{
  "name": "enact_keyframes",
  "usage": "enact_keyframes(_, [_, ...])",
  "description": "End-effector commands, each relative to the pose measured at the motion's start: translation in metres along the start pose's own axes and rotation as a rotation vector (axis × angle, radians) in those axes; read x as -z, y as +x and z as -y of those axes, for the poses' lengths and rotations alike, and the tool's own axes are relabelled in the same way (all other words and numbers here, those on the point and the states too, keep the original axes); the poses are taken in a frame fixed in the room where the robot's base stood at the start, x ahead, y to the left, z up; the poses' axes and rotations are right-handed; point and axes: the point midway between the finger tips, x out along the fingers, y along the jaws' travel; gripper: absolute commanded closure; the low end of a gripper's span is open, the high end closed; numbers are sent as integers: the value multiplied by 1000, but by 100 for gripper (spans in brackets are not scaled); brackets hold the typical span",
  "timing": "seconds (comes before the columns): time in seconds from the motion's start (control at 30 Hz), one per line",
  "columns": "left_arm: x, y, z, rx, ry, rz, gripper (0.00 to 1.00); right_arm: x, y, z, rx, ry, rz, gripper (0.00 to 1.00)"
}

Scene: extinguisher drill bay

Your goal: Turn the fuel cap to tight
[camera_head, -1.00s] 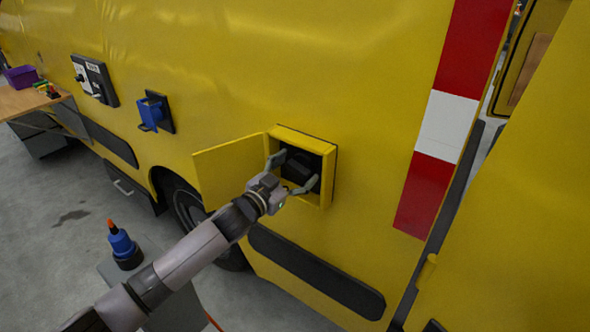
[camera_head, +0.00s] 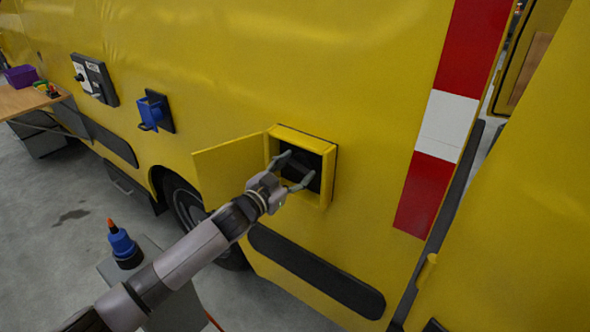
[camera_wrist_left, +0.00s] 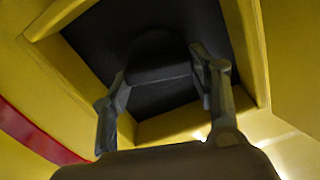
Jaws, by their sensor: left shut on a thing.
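The black fuel cap (camera_wrist_left: 158,62) sits in the dark recess behind the open yellow flap (camera_head: 228,168) on the vehicle's side. My left gripper (camera_head: 298,171) reaches into the yellow-framed recess. In the left wrist view its two fingers (camera_wrist_left: 160,78) stand on either side of the cap's raised grip and are shut on it. In the head view the cap is dark against the recess and partly hidden by the fingers. I cannot read any tight mark. My right gripper is not in view.
The yellow frame (camera_head: 328,180) closely surrounds the gripper, with the flap to its left. A blue holder (camera_head: 153,112) and a black switch panel (camera_head: 95,80) are on the vehicle's side. A blue bottle (camera_head: 122,243) stands on a grey stand at lower left.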

Motion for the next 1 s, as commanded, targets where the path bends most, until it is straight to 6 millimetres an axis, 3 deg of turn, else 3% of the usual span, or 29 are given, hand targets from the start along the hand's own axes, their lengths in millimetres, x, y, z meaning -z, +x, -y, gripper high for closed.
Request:
enact_keyframes(0.37, [0,0,-1,0,157,1,73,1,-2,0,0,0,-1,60])
enact_keyframes(1.0, [-3,0,-6,-1,752,1,73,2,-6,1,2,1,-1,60])
